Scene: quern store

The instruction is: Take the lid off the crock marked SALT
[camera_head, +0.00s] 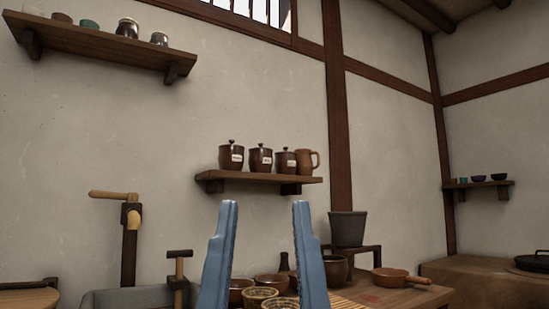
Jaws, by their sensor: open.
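Three dark brown lidded crocks with small pale labels stand in a row on a wooden wall shelf: a left crock (230,164), a middle crock (260,166) and a right crock (285,168). The labels are too small to read, so I cannot tell which one says SALT.
A lighter brown jug (307,161) stands close beside the right crock on the shelf (262,178). Below are several bowls, a dark grey pot (347,229) and an orange-brown pan (395,276). A tap (130,225) rises at left. The wall above the crocks is clear.

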